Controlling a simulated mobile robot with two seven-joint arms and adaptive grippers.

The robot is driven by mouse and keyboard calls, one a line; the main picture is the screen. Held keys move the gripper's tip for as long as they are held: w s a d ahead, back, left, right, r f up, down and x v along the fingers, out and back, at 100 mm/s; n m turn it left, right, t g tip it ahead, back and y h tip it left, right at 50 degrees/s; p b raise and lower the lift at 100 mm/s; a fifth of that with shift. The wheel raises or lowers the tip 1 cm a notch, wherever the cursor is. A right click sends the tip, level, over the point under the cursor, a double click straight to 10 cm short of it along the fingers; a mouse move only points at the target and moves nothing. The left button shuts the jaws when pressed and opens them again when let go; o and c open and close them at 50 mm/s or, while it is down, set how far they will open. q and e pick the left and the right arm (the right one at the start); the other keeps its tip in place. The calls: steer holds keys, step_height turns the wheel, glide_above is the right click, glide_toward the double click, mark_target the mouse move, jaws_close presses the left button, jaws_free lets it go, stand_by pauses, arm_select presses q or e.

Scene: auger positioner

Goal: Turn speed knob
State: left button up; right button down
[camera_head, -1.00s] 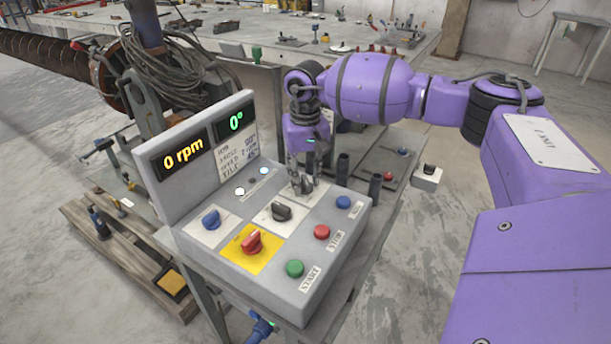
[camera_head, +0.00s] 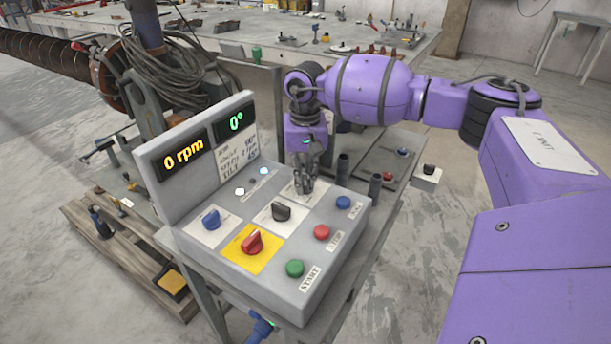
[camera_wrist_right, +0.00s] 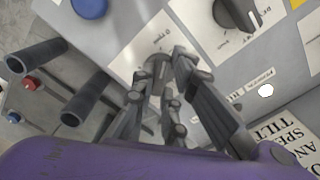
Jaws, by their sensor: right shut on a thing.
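The grey control panel (camera_head: 333,243) stands on a metal table, with displays reading "0 rpm" (camera_head: 183,156) and "0°" (camera_head: 236,122). My right gripper (camera_head: 303,187) points down at the panel's far corner. In the right wrist view, my right gripper (camera_wrist_right: 158,90) is shut on a dark knob (camera_wrist_right: 158,68) on a white label plate (camera_wrist_right: 146,44). Its label is too small to read, and the fingers hide part of it. Another black knob (camera_head: 281,212) sits nearer and also shows in the wrist view (camera_wrist_right: 235,14). My left gripper is out of view.
A blue knob (camera_head: 211,219) and a red knob on a yellow plate (camera_head: 252,243) are on the panel. Green (camera_head: 295,268), red (camera_head: 322,232) and blue (camera_head: 343,202) buttons line its right side. Dark upright posts (camera_head: 342,168) stand close behind the panel.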

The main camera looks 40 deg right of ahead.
mark_target(305, 179)
steer(key=m, duration=0.5)
steer(key=shift+p, duration=0.35)
steer(key=m+p, duration=0.1)
steer(key=m, duration=0.5)
steer(key=shift+m, duration=0.4)
steer(key=m+p, duration=0.1)
steer(key=m, duration=0.4)
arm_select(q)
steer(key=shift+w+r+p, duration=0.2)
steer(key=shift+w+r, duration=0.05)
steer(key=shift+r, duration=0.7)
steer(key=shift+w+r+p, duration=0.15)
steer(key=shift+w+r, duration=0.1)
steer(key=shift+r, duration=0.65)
arm_select(e)
steer(key=shift+m, duration=1.2)
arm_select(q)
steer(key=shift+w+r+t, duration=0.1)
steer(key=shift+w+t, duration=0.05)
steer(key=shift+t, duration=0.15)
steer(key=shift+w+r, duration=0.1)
arm_select(e)
steer(key=c, duration=1.8)
jaws_free()
steer(key=shift+o, duration=0.2)
step_height(305, 179, up, 12)
